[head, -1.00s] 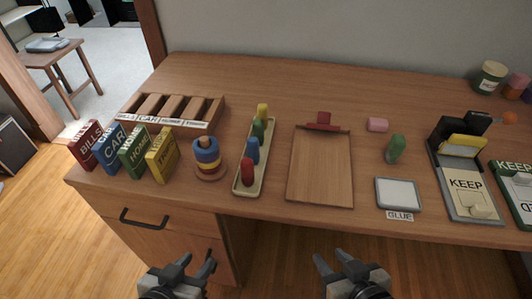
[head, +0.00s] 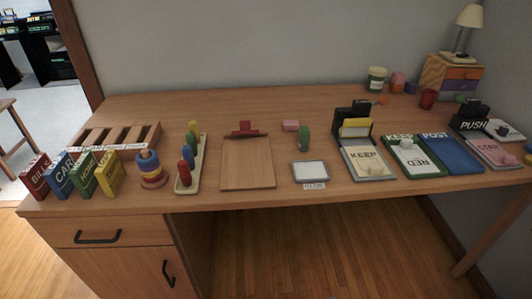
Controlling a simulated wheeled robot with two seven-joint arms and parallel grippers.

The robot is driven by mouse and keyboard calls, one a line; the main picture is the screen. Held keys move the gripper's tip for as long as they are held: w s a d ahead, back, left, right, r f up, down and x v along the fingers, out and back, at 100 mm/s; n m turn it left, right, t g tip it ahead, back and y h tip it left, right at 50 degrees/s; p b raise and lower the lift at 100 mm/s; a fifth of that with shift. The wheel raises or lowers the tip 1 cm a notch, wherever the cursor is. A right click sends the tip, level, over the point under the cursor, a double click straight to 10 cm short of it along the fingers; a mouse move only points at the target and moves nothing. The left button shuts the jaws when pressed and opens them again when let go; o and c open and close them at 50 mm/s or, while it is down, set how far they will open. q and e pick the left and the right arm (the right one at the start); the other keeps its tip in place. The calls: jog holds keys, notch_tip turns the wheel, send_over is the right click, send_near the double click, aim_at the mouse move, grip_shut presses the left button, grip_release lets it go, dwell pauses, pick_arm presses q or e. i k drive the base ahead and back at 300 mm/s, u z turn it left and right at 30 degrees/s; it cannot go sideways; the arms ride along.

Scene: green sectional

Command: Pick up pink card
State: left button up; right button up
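I cannot tell for sure which pink thing is the card. Neither of my grippers is in view.
The wooden desk (head: 240,102) holds a slotted tray (head: 115,135), several coloured boxes, a ring stacker (head: 151,170), a peg tray (head: 188,165), a clipboard (head: 247,165), a glue pad (head: 310,171), a KEEP board (head: 368,163) and a blue board (head: 448,153). A lamp stands back right.

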aim_at(498, 156)
jog(key=i, duration=0.4)
jog(key=z, duration=1.85)
jog(key=k, duration=0.2)
jog(key=u, duration=1.65)
jog(key=i, duration=0.15)
jog(key=z, duration=0.9)
